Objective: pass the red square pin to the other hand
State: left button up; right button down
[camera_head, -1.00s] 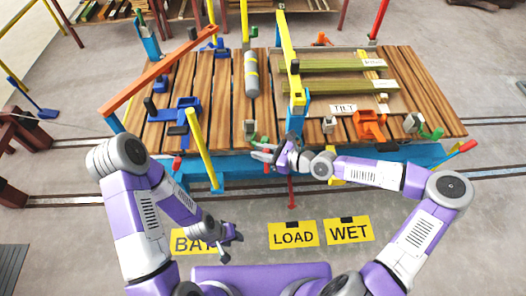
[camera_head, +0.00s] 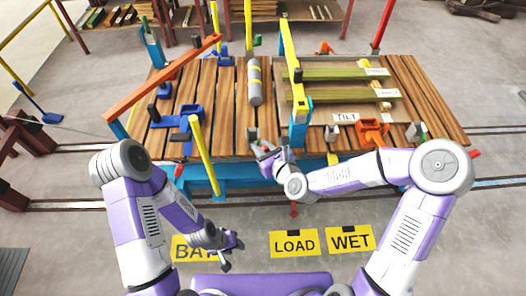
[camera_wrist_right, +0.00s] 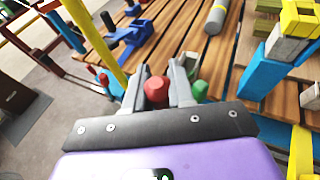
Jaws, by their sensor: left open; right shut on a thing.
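In the wrist view, my right gripper (camera_wrist_right: 160,88) is shut on the red pin (camera_wrist_right: 156,91), whose rounded-looking red end shows between the two grey fingers. The rest of the pin is hidden by the fingers. In the head view, this gripper (camera_head: 263,150) is at the near edge of the plank table, and the pin is too small there to make out clearly. My left gripper (camera_head: 233,254) is open and empty, low in front of the table, above the floor near the yellow signs. The two grippers are well apart.
The slatted table (camera_head: 225,100) holds a grey cylinder (camera_head: 254,82), blue clamps (camera_head: 184,128) and an orange clamp (camera_head: 371,132). A yellow post (camera_head: 202,155) stands at the near edge, left of my right gripper. A green piece (camera_wrist_right: 200,90) is beside its right finger.

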pick_arm(q)
jog(key=shift+o, duration=0.6)
jog(key=n+h, duration=1.4)
jog(key=n, duration=0.2)
send_near(266, 149)
jog(key=d, duration=0.3)
jog(key=w+d+f, duration=0.1)
jog(key=d, duration=0.6)
jog(key=shift+w+f, duration=0.2)
jog(key=shift+w, duration=0.1)
pick_arm(e)
jog(key=r+m+h, duration=0.1)
jog(key=m+h, duration=0.1)
jog(key=r+m+t+h, duration=0.1)
jog(key=r+m+h, duration=0.1)
jog(key=w+r+m+t+h, duration=0.1)
jog(key=m+h, duration=0.1)
jog(key=h, duration=0.1)
jog(key=shift+a+r, duration=0.3)
jog(key=shift+a, duration=0.1)
